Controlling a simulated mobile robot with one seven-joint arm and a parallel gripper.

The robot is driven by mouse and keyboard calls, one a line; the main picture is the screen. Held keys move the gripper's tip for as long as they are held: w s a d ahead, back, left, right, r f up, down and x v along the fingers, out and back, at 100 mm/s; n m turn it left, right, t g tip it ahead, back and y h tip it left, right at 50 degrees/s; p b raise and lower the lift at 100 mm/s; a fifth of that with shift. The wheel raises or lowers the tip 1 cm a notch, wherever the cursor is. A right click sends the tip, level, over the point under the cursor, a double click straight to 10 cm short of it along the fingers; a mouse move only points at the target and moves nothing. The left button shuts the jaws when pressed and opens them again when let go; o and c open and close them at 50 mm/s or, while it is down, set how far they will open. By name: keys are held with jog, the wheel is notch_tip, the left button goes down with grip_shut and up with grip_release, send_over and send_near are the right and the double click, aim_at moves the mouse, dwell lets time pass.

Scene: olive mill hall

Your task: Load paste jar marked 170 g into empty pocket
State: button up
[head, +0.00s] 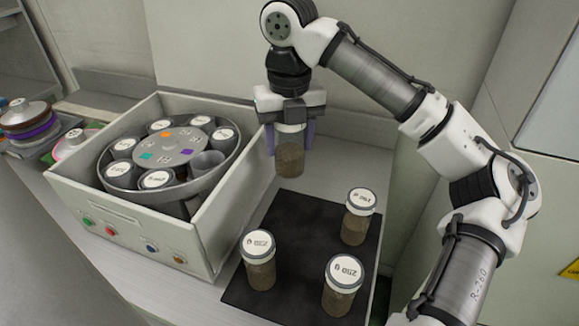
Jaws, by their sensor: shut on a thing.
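My gripper (290,143) is shut on a paste jar (289,163) with a brownish lower body, held upright above the back of the black mat, right of the machine. The gripper covers its lid, so its mark is hidden. A white box-shaped machine (205,244) holds a round grey rotor (174,149) with several white-lidded jars around its rim. One pocket (208,164), at the rotor's right front, looks empty and open. Three more jars stand on the mat: front left (260,262), front right (342,287) and back right (358,217).
The machine's raised right wall (238,195) stands between the held jar and the rotor. The black mat (300,232) has bare room in its middle. Stacked discs (28,118) lie at the far left. A wall runs behind the bench.

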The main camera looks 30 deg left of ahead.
notch_tip(320, 180, up, 5)
jog(key=shift+f+p, duration=0.15)
jog(key=shift+p, duration=0.2)
notch_tip(320, 180, up, 3)
jog(key=p, duration=0.5)
jog(key=shift+f, duration=0.1)
jog(key=shift+a, duration=0.1)
